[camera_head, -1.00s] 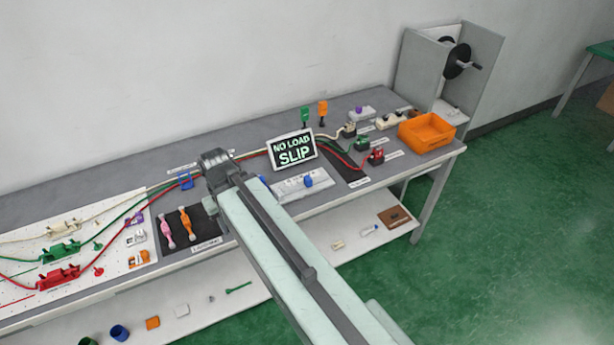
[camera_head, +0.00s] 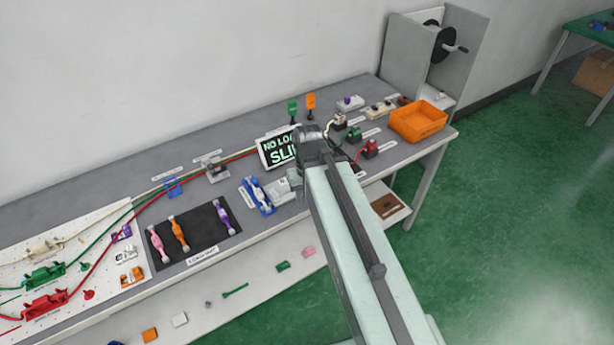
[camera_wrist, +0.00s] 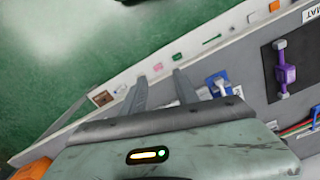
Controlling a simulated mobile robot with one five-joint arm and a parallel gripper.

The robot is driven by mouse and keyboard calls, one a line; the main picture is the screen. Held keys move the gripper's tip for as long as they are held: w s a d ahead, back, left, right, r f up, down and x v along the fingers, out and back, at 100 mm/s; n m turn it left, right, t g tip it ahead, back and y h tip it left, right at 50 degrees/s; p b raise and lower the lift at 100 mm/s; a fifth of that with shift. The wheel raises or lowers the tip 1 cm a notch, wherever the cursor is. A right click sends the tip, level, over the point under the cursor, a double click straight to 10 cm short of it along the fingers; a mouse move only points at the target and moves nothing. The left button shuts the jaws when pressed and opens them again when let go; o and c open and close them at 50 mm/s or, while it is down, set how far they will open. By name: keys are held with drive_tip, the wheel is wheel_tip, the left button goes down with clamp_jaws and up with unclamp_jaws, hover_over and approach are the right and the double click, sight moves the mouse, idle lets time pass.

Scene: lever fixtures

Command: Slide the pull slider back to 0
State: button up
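The pull slider appears to be the pale plate (camera_head: 280,190) on the bench's front half. Its right part and its blue knob are hidden behind my arm in the head view. My gripper (camera_wrist: 159,77) shows in the wrist view with its two fingers apart and nothing seen between them. In the head view the end of my arm covers the right side of the plate, and the fingertips cannot be made out. I cannot tell whether the gripper touches the slider.
A blue fixture (camera_head: 258,195) stands just left of the plate; it also shows in the wrist view (camera_wrist: 218,84). A "NO LOAD SLIP" sign (camera_head: 278,150) is behind. A dark mat (camera_head: 200,238) with several handles lies left. An orange bin (camera_head: 418,121) stands right.

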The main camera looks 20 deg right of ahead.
drive_tip(key=shift+o, duration=0.8)
drive_tip(key=shift+w, duration=0.2)
drive_tip(key=w+n, duration=0.1)
drive_tip(key=w, duration=0.3)
drive_tip(key=w+d+r+n+p, duration=0.1)
drive_tip(key=w, duration=0.4)
drive_tip(key=w+d+r+n+p, duration=0.1)
drive_tip(key=w, duration=0.4)
drive_tip(key=shift+r, duration=0.25)
drive_tip(key=shift+s+f+b, duration=0.2)
drive_tip(key=shift+f+b, duration=0.25)
drive_tip(key=shift+f, duration=0.2)
wheel_tip(320, 180, down, 7)
drive_tip(key=b, duration=0.6)
drive_tip(key=shift+a+r+b, duration=0.1)
drive_tip(key=shift+b, duration=0.3)
drive_tip(key=shift+r, duration=0.1)
drive_tip(key=shift+c, duration=0.3)
